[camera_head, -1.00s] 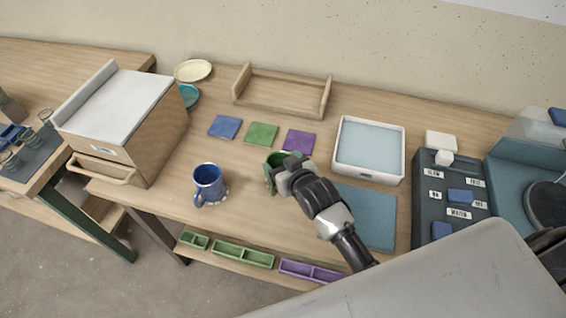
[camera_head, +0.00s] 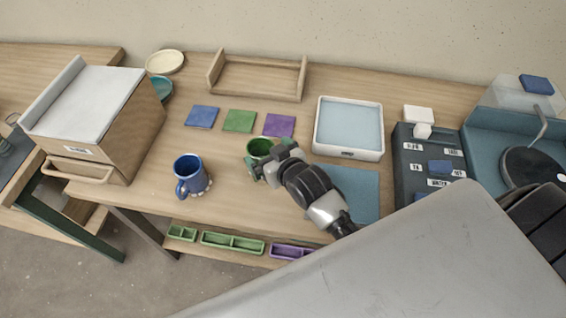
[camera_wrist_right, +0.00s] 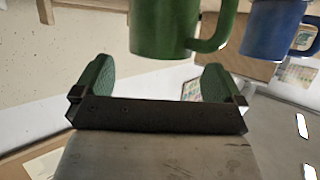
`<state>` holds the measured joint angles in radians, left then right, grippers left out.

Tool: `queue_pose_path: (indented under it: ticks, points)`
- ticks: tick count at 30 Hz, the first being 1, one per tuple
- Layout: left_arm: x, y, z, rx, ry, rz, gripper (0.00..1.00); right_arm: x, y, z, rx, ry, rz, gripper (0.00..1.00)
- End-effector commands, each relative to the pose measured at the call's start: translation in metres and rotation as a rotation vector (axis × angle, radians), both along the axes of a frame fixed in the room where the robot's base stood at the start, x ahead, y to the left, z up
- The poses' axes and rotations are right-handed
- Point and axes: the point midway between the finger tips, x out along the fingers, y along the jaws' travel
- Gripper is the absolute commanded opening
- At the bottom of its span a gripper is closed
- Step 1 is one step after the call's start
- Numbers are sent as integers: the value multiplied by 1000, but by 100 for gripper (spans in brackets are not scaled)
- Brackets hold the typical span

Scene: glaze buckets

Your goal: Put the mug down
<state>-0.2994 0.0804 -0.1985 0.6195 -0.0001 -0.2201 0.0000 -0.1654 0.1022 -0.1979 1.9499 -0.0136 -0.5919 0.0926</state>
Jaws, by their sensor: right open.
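The green mug (camera_head: 258,148) is upright on the wooden table, in front of the green and purple squares. My right gripper (camera_head: 265,170) is open just in front of it and hides its lower part in the head view. In the right wrist view the green mug (camera_wrist_right: 165,25) shows with its handle to the right, beyond the tips of my open right gripper (camera_wrist_right: 157,78); nothing is between the fingers. The blue mug (camera_head: 188,172) stands to the left on the table; it also shows in the wrist view (camera_wrist_right: 272,30). My left gripper is not in view.
A blue square (camera_head: 201,116), a green square (camera_head: 239,120) and a purple square (camera_head: 279,125) lie behind the mugs. A white tray (camera_head: 348,154) and a teal mat (camera_head: 350,190) are to the right. A wooden box (camera_head: 140,130) stands left. Bare table lies between the mugs.

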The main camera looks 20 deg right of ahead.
Motion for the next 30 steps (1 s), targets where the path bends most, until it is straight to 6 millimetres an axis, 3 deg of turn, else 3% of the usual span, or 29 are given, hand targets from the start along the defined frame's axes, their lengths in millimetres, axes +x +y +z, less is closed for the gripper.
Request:
queue_pose_path:
  ticks: [6,12,30]
  points:
    - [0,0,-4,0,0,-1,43,-45,-8,17,-1,3,0,100]
    - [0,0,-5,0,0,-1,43,-72,-13,29,0,1,0,100]
    - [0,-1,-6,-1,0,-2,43,-80,-14,34,0,0,0,100]
